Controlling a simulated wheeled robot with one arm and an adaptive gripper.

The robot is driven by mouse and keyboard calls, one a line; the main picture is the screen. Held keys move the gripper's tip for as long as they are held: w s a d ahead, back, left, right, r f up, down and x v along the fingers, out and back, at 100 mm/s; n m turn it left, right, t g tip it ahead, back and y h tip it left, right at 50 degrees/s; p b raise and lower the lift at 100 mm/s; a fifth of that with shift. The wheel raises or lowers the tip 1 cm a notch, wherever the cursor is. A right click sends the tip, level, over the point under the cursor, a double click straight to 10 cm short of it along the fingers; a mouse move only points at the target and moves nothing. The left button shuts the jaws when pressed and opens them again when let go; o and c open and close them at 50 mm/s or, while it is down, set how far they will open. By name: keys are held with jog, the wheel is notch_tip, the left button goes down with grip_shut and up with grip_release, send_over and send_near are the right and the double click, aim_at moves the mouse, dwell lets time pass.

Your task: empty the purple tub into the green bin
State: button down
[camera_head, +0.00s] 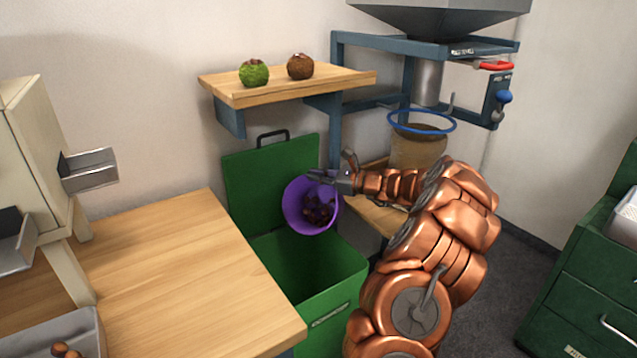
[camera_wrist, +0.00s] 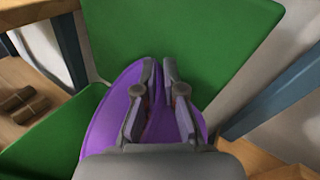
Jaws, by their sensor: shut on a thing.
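The purple tub (camera_head: 296,222) is held tilted in the air above the green bin (camera_head: 340,290), its mouth facing the head camera. Several dark brown chestnuts (camera_head: 318,211) lie inside it. My gripper (camera_head: 330,178) is shut on the tub's upper right rim. The wrist view shows both fingers (camera_wrist: 158,105) closed on the purple tub wall (camera_wrist: 105,122). The bin's lid (camera_head: 262,180) stands open at the back, and the visible part of the bin's inside looks empty. The bin's floor is partly hidden.
A wooden table (camera_head: 170,280) stands left of the bin. A wooden shelf (camera_head: 300,84) with a green and a brown ball is above the lid. A hopper stand with a sack (camera_head: 418,150) in a blue ring is behind my arm. Green drawers (camera_head: 585,290) stand at right.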

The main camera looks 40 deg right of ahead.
jog(key=s+a+f+n+b, duration=0.2)
jog(key=a+n+b, duration=0.2)
jog(key=b, duration=0.6)
jog(key=s+a+f+n+t+h+b, duration=0.1)
jog(key=s+a+n+b, duration=0.2)
jog(key=a+b, duration=0.4)
jog(key=shift+s+a+f+n+b, duration=0.3)
jog(key=shift+n+b, duration=0.6)
jog(key=shift+b, duration=1.25)
jog(key=shift+w+f, duration=0.1)
